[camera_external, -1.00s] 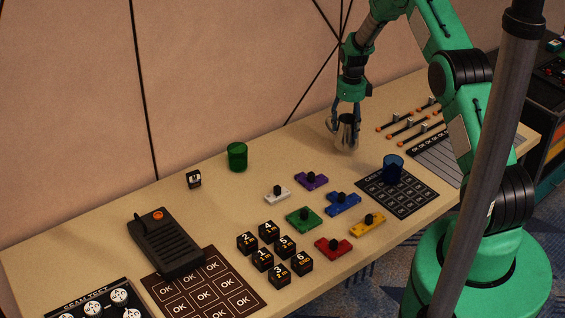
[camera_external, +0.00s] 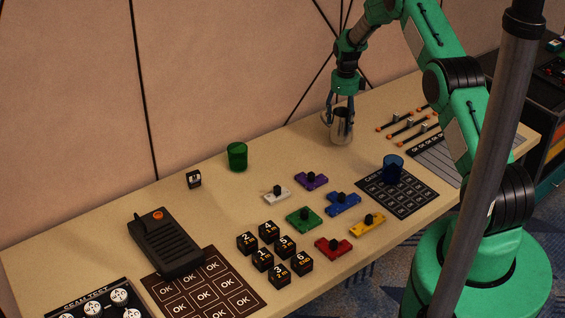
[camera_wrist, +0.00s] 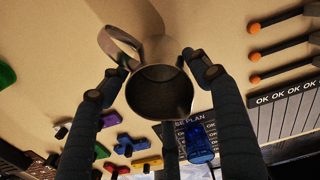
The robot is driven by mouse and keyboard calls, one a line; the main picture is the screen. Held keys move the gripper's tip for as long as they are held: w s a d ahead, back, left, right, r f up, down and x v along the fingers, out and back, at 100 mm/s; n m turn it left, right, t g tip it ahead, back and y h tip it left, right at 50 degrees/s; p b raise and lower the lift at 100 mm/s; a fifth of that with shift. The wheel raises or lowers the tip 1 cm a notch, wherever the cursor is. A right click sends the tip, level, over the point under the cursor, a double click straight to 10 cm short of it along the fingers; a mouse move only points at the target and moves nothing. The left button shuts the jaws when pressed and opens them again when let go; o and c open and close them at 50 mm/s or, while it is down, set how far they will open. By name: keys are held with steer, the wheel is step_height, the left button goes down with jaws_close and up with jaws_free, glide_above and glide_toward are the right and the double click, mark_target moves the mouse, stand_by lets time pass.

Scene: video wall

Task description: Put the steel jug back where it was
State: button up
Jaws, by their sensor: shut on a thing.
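The steel jug (camera_external: 342,130) is near the back of the table, toward the right, below my gripper (camera_external: 341,104). It looks about upright, at or just above the tabletop; I cannot tell whether its base touches. In the wrist view the jug (camera_wrist: 160,92) shows its open mouth toward the camera and its handle toward the upper left. My gripper (camera_wrist: 155,85) has its dark fingers around the jug's rim and is shut on it. The inside of the jug looks dark and empty.
A blue cup (camera_external: 393,170) stands on a dark gridded card (camera_external: 405,197) in front right. Sliders with orange knobs (camera_external: 398,124) lie to the right. A purple block (camera_external: 310,181) and a green cup (camera_external: 237,157) are to the left.

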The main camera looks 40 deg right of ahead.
steer(key=shift+f, duration=1.6)
steer(key=shift+f, duration=0.15)
steer(key=o, duration=1.5)
step_height(320, 180, up, 12)
